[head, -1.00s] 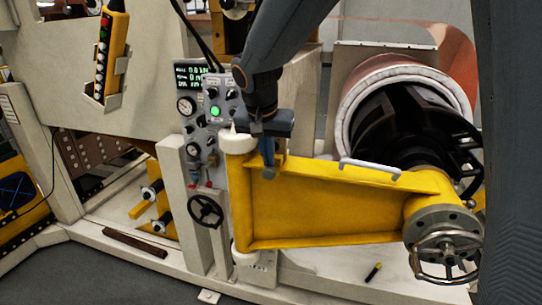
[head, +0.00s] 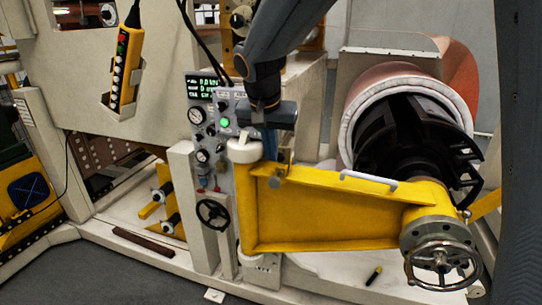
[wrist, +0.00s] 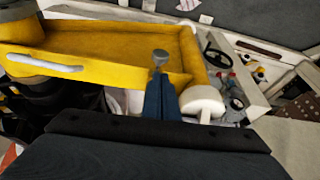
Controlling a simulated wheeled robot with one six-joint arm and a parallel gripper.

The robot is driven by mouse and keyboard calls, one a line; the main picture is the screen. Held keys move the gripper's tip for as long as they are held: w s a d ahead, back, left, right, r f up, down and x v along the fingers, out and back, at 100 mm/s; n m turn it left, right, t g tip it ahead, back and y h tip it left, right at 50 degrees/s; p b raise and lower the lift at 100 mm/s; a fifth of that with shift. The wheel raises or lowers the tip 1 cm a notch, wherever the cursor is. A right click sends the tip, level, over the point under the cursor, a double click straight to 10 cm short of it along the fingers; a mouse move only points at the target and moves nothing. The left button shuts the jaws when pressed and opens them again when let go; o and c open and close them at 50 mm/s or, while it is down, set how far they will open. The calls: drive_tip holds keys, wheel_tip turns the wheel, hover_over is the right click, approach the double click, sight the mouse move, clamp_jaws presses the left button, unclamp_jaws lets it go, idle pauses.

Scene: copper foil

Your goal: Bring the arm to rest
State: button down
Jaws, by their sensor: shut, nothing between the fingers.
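My gripper (head: 271,146) hangs in front of the control panel, just above and beside the hinge end of the yellow swing arm (head: 330,215). In the wrist view my gripper (wrist: 161,84) shows its two blue fingers together with nothing between them. A round grey knob-like pin (wrist: 160,57) appears just beyond the fingertips. The yellow arm (wrist: 110,55) fills the upper left of the wrist view. I cannot tell whether the fingers touch anything.
A copper foil roll (head: 405,75) on a black core lies to the right. A handwheel (head: 442,268) sticks out at the yellow arm's free end. A yellow pendant (head: 126,62) hangs at upper left.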

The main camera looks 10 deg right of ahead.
drive_tip(key=s+d+f+n+g+b, duration=0.1)
drive_tip(key=s+d+f+n+b, duration=0.1)
drive_tip(key=s+d+f, duration=0.4)
drive_tip(key=s+d+f+n+g+y+b, duration=0.1)
drive_tip(key=s+d+f+n+b, duration=0.1)
drive_tip(key=s+d+f, duration=0.5)
drive_tip(key=s+f, duration=0.4)
drive_tip(key=s, duration=0.2)
drive_tip(key=shift+g, duration=0.3)
